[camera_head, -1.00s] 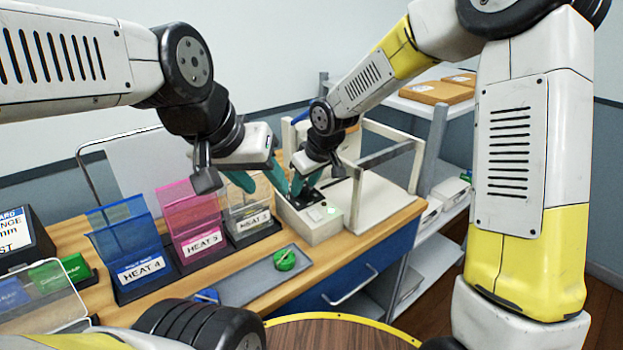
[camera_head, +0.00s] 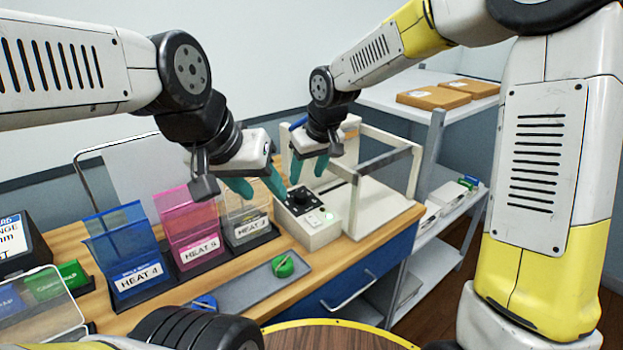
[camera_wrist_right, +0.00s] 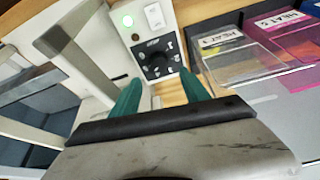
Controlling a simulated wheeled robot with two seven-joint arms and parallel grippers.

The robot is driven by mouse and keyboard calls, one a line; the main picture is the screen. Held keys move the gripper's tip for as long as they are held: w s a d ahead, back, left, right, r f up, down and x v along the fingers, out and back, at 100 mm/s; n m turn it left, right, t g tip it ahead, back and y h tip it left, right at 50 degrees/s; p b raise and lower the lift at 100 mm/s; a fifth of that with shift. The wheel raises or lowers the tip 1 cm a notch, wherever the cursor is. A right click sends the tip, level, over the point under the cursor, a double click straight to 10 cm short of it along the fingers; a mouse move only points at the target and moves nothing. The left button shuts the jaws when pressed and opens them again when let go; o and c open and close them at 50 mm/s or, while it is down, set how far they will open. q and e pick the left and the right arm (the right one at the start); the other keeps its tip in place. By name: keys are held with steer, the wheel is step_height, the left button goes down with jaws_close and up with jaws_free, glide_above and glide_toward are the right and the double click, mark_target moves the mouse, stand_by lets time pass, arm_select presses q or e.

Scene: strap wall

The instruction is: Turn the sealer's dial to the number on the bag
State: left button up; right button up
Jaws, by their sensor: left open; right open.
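The sealer (camera_head: 385,208) is a pale machine with a frame; its front box carries a black dial (camera_head: 302,197) and a lit green lamp. My right gripper (camera_head: 308,168) is open and empty, just above and apart from the dial. My left gripper (camera_head: 257,186) is open beside the box's left side. Three label stands hold a blue bag (camera_head: 122,240) marked HEAT 4, a pink bag (camera_head: 190,218) that seems marked HEAT 5, and a clear bag (camera_head: 240,210) whose number is unclear.
A grey tray (camera_head: 245,287) with a round green item (camera_head: 284,265) lies in front of the stands. A dark display box (camera_head: 20,240) stands far left, near a clear-lidded box. Shelves (camera_head: 440,110) with brown boxes stand behind right. The wooden bench edge is clear before the sealer.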

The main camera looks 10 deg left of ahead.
mark_target(301, 194)
steer(key=x, duration=0.7)
steer(key=shift+w+f, duration=0.1)
steer(key=shift+f, duration=0.2)
steer(key=shift+c, duration=0.2)
jaws_close()
steer(key=shift+n, duration=0.8)
steer(key=shift+o, duration=0.2)
jaws_free()
